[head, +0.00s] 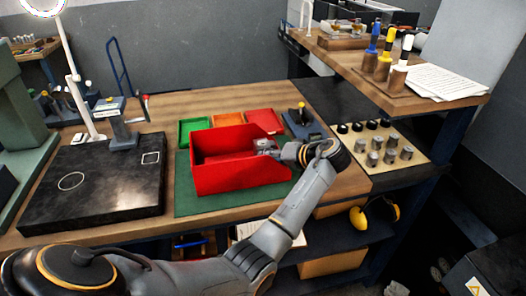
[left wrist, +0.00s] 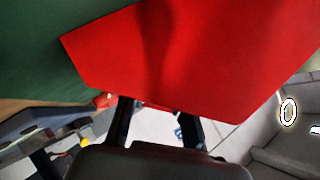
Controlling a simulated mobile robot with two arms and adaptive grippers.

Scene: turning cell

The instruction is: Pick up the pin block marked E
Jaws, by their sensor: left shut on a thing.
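My right gripper is not in view.
The bin stands on a green mat (head: 185,200), with green (head: 194,131), orange (head: 227,121) and red (head: 265,121) trays behind. A black plate (head: 105,192) lies left. A board (head: 412,158) with several metal cylinders lies right. A lamp (head: 70,75) stands back left.

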